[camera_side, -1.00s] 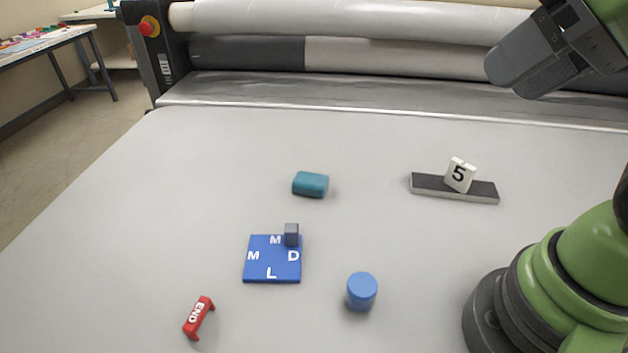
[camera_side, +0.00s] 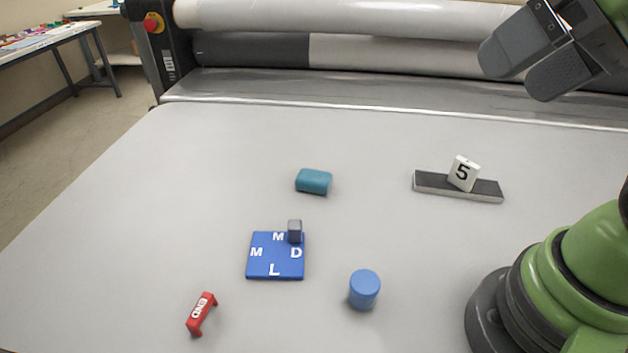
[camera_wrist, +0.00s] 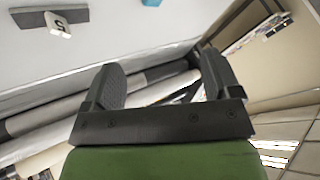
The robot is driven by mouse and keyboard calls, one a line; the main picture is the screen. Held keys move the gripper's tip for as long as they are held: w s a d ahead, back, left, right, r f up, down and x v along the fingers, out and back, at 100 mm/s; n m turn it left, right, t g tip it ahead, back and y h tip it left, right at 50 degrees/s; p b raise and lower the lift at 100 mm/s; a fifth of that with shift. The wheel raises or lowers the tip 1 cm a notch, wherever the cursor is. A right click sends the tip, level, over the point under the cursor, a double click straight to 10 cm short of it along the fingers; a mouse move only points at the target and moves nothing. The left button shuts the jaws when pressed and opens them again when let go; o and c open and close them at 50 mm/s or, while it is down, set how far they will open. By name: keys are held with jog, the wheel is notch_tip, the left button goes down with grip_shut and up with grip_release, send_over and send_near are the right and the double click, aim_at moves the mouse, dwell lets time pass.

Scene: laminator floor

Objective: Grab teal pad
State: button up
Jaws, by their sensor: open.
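The teal pad (camera_side: 314,181) is a small rounded block lying on the grey table near its middle in the side view. A small teal-blue patch at the top edge of the wrist view (camera_wrist: 152,2) seems to be part of it. My gripper (camera_side: 519,73) is raised at the upper right of the side view, well apart from the pad. In the wrist view my gripper (camera_wrist: 163,88) has its two fingers spread with nothing between them.
A dark strip (camera_side: 430,183) with a white "5" block (camera_side: 464,173) lies right of the pad. A blue lettered board (camera_side: 262,266) with a small grey cube (camera_side: 295,231), a blue cylinder (camera_side: 364,289) and a red "END" piece (camera_side: 201,313) are nearer. Large rollers (camera_side: 400,52) line the back.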

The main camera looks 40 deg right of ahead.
jog(key=shift+w, duration=0.1)
jog(key=n+g+h, duration=0.2)
jog(key=n+g, duration=0.5)
jog(key=n, duration=0.4)
send_over(325, 178)
notch_tip(325, 178, down, 25)
jog(key=shift+f, duration=3)
jog(key=shift+c, duration=0.5)
